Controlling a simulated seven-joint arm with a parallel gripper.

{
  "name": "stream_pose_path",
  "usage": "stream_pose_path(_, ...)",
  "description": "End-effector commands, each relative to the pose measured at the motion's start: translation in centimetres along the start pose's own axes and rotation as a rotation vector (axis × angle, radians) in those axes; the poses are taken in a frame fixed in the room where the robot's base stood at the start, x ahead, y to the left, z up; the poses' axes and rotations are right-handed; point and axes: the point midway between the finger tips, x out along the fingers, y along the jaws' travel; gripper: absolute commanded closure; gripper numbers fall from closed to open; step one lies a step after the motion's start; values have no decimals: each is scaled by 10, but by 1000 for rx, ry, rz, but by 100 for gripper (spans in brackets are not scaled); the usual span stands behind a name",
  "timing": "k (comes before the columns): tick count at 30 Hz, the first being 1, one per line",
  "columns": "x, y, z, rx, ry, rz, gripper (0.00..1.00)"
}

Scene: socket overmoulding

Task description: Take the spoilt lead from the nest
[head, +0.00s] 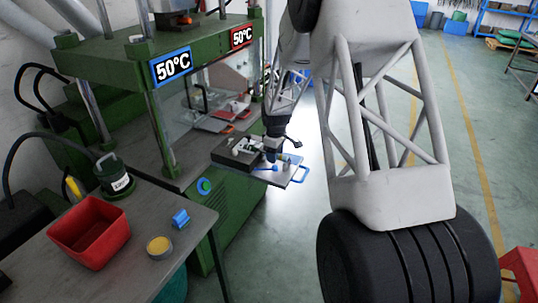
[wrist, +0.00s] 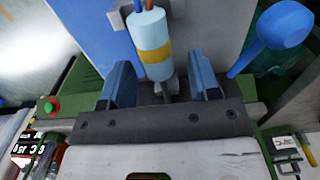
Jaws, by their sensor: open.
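A pale blue cylinder with a yellow band (wrist: 151,42) shows in the wrist view, with blue and orange wires at its top end. It appears to be the lead; I cannot make out what spoils it. My gripper (wrist: 162,78) is open, with one blue finger on each side of the cylinder. The left finger looks close to it and a gap shows on the right; contact is unclear. In the head view my gripper (head: 272,154) is low over the pulled-out tray (head: 268,179), beside a dark block (head: 238,150). The nest itself is too small to tell.
A blue round-ended handle (wrist: 283,27) stands right of my fingers in the wrist view. The green press (head: 105,60) rises left of the tray. A bench nearer holds a red bin (head: 90,232), a small blue piece (head: 180,218) and a yellow-topped tin (head: 160,246).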

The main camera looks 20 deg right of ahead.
Motion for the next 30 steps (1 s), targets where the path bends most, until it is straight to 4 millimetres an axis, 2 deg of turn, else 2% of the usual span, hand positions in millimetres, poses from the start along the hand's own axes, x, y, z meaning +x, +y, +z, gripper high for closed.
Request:
stream_pose_path(2,0,0,0,0,0,0,43)
stream_pose_path(13,0,0,0,0,0,0,98)
stream_pose_path(23,-2,0,0,0,0,0,98)
stream_pose_path(30,-16,0,0,0,1,1,98)
